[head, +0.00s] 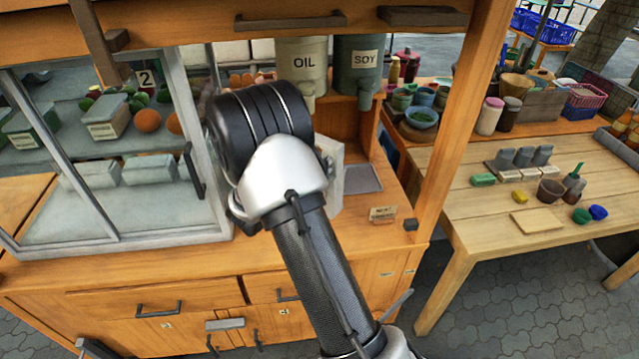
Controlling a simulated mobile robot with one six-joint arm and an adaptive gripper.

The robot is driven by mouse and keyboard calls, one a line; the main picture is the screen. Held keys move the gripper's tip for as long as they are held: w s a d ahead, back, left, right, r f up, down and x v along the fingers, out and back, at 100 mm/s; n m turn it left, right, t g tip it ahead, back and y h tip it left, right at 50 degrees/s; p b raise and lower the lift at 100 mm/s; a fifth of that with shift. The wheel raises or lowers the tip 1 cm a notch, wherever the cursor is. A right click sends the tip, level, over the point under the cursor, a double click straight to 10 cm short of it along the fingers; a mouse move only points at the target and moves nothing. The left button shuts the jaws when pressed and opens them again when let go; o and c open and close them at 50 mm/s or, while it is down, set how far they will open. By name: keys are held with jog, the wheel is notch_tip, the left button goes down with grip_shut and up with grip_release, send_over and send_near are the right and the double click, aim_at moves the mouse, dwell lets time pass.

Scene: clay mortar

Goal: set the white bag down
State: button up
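A pale, white-grey object (335,167), possibly the white bag, shows in the head view just right of my arm's black and silver joint. My arm covers most of it. I cannot tell whether it rests on the orange wooden counter (240,262) or is held above it. My gripper is hidden behind my own arm, so its fingers and anything in them do not show.
OIL (303,66) and SOY (358,66) dispensers stand at the back of the counter. A grey mat (362,179) and a small sign (383,213) lie right of my arm. A glass display case (110,160) fills the left. A wooden post (468,125) separates the side table (490,225).

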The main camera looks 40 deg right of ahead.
notch_tip(320, 180, down, 7)
jog(key=b, duration=0.2)
dwell(0.3)
jog(key=shift+f, duration=0.1)
jog(key=o, duration=1.1)
jog(key=shift+c, duration=0.2)
